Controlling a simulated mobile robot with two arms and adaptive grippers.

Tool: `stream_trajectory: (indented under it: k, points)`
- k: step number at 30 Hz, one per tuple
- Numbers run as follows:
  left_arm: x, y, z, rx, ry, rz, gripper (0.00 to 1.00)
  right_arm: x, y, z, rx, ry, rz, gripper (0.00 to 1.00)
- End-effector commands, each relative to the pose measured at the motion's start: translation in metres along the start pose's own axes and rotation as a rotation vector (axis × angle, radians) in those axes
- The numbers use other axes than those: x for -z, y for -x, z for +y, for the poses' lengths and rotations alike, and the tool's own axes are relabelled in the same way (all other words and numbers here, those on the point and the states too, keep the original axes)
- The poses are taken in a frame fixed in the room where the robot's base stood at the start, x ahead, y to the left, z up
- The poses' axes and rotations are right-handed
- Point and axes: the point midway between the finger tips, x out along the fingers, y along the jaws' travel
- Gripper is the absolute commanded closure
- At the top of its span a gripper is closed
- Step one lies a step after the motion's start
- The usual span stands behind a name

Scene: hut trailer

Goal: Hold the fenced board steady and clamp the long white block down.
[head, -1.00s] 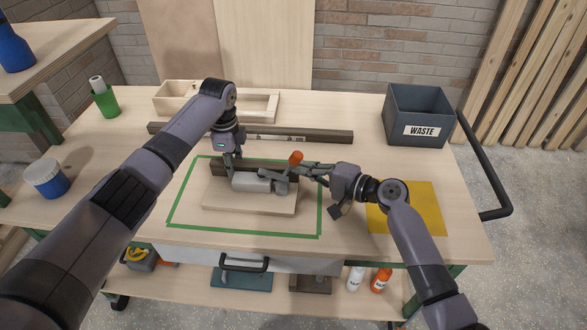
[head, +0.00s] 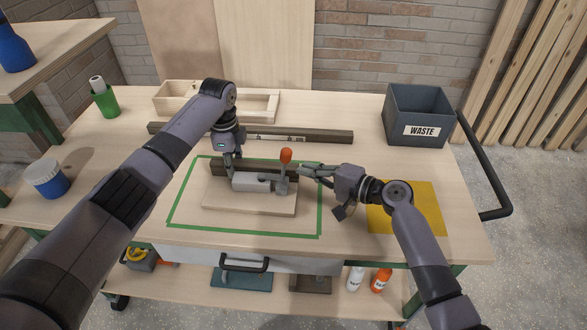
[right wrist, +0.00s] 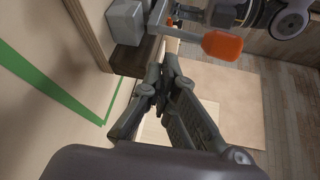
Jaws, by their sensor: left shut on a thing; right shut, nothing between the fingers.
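The fenced board (head: 250,206) lies inside a green tape outline, its dark fence (head: 216,169) along the back. The long white block (head: 250,182) lies on it in front of the fence. A clamp (head: 281,187) stands at the block's right end, its orange handle (head: 286,155) upright; the handle also shows in the right wrist view (right wrist: 222,45). I cannot tell whether its pad presses on the block. My left gripper (head: 229,168) is shut at the fence's left part; its fingertips are partly hidden. My right gripper (head: 304,172) is shut and empty, just right of the handle.
A long dark bar (head: 310,136) and an open wooden box (head: 262,104) lie behind the board. A grey waste bin (head: 418,112) stands at the back right. A yellow mat (head: 425,215) lies on the right. The bench front is clear.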

Motion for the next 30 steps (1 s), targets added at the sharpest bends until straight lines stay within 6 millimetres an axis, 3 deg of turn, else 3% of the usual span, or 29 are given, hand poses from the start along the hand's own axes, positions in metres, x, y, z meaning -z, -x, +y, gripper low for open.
stream_trajectory:
  k: [15,30]
  points:
    - [0.0,0.001,-0.001,0.002,0.0,0.001,1.0,0.005,0.007,0.006,0.0,-0.001,0.0,1.0]
    - [0.0,0.001,0.0,0.001,0.0,0.001,1.0,0.028,0.038,0.028,-0.001,-0.002,0.001,1.0]
